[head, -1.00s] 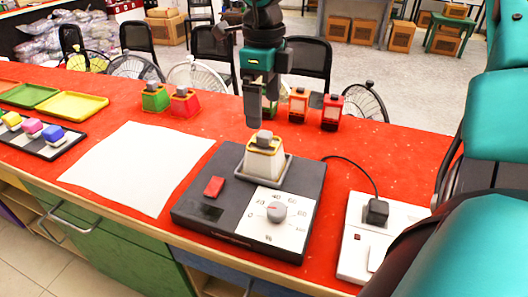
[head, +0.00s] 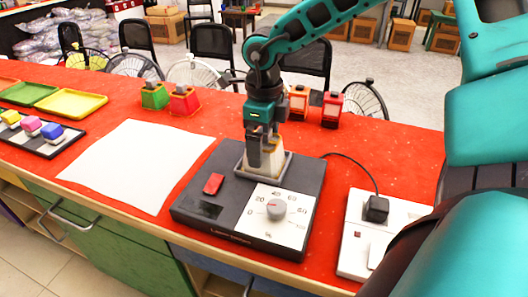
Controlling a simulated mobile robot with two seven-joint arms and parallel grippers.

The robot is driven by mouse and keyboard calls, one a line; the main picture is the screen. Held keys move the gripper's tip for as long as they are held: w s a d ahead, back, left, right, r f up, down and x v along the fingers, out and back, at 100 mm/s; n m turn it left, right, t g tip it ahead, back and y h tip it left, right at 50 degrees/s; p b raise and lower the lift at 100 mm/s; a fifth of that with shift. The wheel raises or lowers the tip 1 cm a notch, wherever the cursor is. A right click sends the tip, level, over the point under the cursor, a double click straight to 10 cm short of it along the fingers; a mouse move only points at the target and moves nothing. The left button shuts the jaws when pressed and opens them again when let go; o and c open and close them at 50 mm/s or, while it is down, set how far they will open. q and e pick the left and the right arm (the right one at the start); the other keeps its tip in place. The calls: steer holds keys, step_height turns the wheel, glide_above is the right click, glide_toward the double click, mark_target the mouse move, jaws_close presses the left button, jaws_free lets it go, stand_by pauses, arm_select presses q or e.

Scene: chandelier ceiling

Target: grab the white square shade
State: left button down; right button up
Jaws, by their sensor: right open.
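The white square shade (head: 259,169) stands upright in a square tray on top of a dark device with a dial. My right gripper (head: 260,158) is directly over it, pointing down, with its fingers at the shade's top. The gripper is open, and its fingers hide the shade's top and part of its near side. Whether the fingers touch the shade cannot be told. My left gripper is out of view.
The dark device (head: 210,212) has a dial (head: 277,210) and a red switch (head: 213,184). A white power strip (head: 353,258) lies to its right, a white sheet (head: 135,165) to its left.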

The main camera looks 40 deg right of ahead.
steer(key=c, duration=1)
steer(key=shift+c, duration=0.4)
steer(key=shift+r, duration=0.15)
